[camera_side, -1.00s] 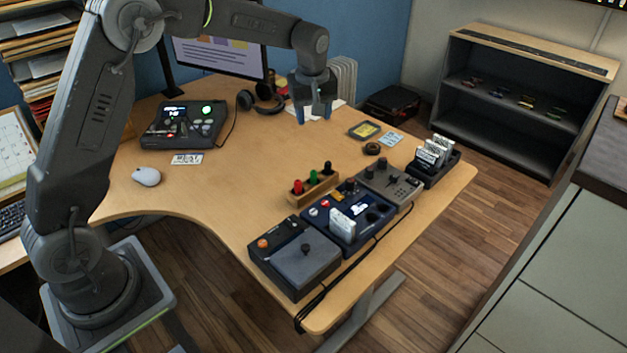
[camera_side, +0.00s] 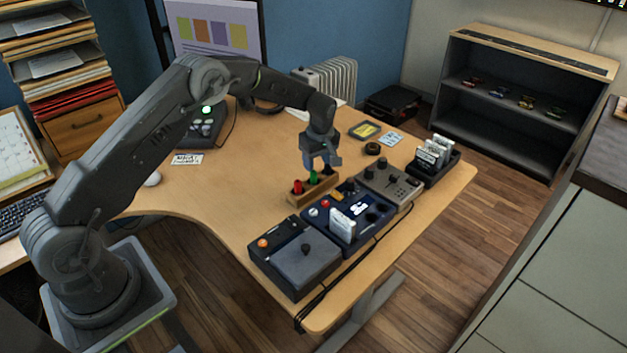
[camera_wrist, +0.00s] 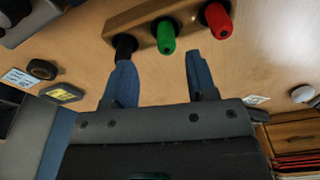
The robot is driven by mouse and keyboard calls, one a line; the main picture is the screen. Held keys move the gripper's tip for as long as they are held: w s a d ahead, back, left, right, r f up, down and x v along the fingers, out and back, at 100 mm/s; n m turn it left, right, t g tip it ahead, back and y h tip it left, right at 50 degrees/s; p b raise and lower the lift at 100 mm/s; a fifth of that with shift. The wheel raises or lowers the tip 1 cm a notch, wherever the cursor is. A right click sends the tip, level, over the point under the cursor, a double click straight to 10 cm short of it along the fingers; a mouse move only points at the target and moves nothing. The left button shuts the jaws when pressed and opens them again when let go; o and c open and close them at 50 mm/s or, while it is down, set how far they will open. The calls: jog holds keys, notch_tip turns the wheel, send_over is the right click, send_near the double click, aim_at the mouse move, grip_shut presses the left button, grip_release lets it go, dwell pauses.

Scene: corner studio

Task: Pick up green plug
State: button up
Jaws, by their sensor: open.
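The green plug (camera_side: 313,178) stands upright in a wooden holder (camera_side: 300,198), between a red plug (camera_side: 297,187) and a black plug. In the wrist view the green plug (camera_wrist: 166,37) lies just beyond the gap between the fingertips, with the red plug (camera_wrist: 216,20) to its right and the black plug (camera_wrist: 125,46) at the left fingertip. My gripper (camera_side: 317,166) is open and empty, low over the holder's far end. In the wrist view the blue fingers (camera_wrist: 158,57) are spread. The left finger overlaps the black plug; I cannot tell whether they touch. In the side view my gripper hides the black plug.
A blue device (camera_side: 345,222), a grey device (camera_side: 390,182) and a dark box with a lever (camera_side: 300,265) line the table's right edge beside the holder. A black roll (camera_side: 373,149) lies behind. The table left of the holder (camera_side: 240,200) is clear.

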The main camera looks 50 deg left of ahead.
aim_at(314, 173)
jog(key=shift+s+a+f, duration=0.1)
jog(key=shift+a+f, duration=0.05)
jog(key=shift+f, duration=0.75)
jog(key=shift+s+a+f, duration=0.1)
jog(key=shift+a+f, duration=0.05)
jog(key=shift+f, duration=0.7)
jog(key=shift+s+a+f, duration=0.1)
jog(key=shift+a+f, duration=0.05)
jog(key=shift+f, duration=0.75)
jog(key=shift+c, duration=0.3)
grip_shut()
